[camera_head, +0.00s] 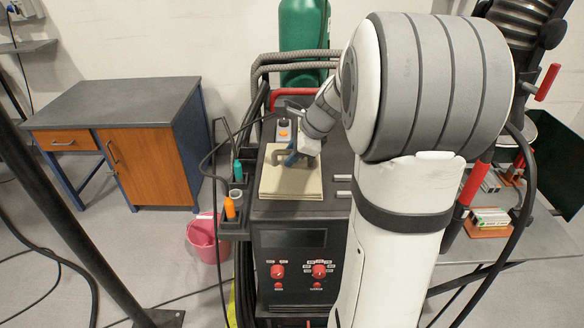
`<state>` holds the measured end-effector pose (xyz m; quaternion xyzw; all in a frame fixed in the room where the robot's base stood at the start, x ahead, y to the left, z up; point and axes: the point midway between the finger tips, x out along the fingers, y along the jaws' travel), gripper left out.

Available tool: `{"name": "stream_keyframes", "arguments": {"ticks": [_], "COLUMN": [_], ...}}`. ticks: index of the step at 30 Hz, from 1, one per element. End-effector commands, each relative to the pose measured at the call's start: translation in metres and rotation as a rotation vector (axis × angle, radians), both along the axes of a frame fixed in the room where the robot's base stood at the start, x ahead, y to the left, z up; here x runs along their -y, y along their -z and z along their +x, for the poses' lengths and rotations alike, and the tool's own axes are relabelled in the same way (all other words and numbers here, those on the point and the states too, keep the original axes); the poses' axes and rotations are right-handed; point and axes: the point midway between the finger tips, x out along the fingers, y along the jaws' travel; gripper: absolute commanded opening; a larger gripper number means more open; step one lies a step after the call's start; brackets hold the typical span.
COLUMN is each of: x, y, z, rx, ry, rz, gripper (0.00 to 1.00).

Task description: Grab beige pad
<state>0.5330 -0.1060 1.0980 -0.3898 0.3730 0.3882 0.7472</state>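The beige pad (291,187) lies flat on top of the dark welding machine. It is square and looks layered or thick at its front edge. My gripper (288,160) is over the back part of the pad, pointing down and to the left. Its dark and blue end parts are small in the picture and overlap the pad's back area. I cannot tell whether the fingers touch the pad or are open or shut. My white arm covers the area right of the pad.
A side holder with an orange-capped bottle (230,208) and a teal bottle (238,169) borders the machine's left. A green cylinder (303,38) and hoses stand behind. A cabinet (150,155) and pink bucket (206,238) are left. A workbench (540,240) is right.

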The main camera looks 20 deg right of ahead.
Motion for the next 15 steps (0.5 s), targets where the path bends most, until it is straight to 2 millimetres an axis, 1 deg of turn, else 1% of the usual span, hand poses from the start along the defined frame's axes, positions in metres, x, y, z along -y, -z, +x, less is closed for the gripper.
{"name": "stream_keyframes", "arguments": {"ticks": [4, 13, 15], "x": [0.0002, 0.0006, 0.0007], "y": [-0.0002, -0.0004, -0.0005], "z": [-0.0002, -0.0004, -0.0005], "rx": [0.0, 0.0, 0.0], "ry": [0.0, 0.0, 0.0], "rz": [0.0, 0.0, 0.0], "gripper": [0.25, 0.01, 0.0]}}
